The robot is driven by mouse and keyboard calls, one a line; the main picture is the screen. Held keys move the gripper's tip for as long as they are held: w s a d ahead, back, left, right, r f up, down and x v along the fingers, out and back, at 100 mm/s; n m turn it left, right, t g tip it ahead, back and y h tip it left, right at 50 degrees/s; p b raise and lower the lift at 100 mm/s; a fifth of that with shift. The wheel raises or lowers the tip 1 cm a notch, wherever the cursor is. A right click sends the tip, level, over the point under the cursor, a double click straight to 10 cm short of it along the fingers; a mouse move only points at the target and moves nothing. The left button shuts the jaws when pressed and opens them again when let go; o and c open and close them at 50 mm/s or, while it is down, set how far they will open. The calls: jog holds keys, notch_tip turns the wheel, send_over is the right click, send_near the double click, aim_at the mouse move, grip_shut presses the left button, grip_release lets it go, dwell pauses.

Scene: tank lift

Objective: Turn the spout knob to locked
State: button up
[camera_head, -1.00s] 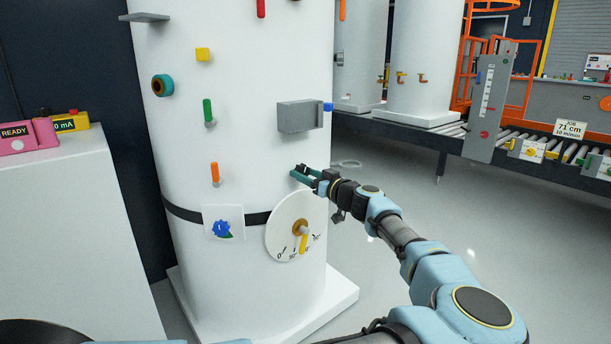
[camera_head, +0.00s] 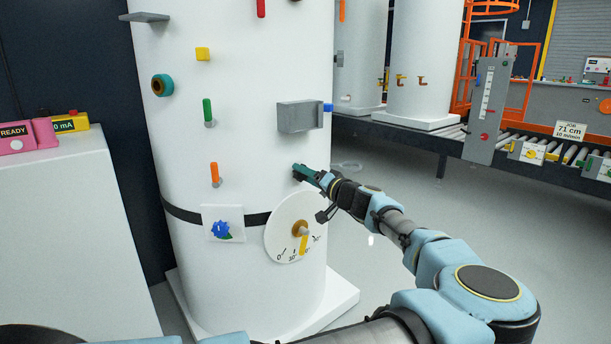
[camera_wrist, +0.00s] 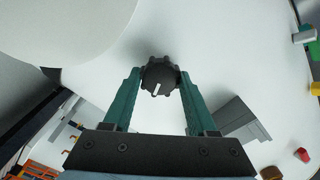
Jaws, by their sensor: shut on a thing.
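The spout knob (camera_wrist: 160,72) is black with a lobed rim and a white pointer mark. In the wrist view it sits between my two teal fingers, and the mark points toward my gripper's palm, a little left. My gripper (camera_head: 301,171) is shut on the knob at the white tank's (camera_head: 250,130) right side, above the round dial. In the head view the fingers hide the knob. I cannot read any locked marking beside it.
A grey box (camera_head: 299,117) juts from the tank above my gripper. The white dial (camera_head: 291,247) with a yellow pointer is below. Coloured pegs, including a green one (camera_head: 207,110), stick out to the left. Open floor lies right of the tank.

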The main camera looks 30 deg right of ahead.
jog(key=m+p, duration=1)
jog(key=m, duration=1.2)
jog(key=shift+p, duration=0.35)
jog(key=shift+f, duration=0.1)
jog(key=o, duration=1.4)
jog(key=shift+c, duration=0.2)
jog(key=s+d+b, duration=0.1)
jog(key=s+d, duration=0.1)
jog(key=s, duration=0.8)
jog(key=shift+s, duration=0.3)
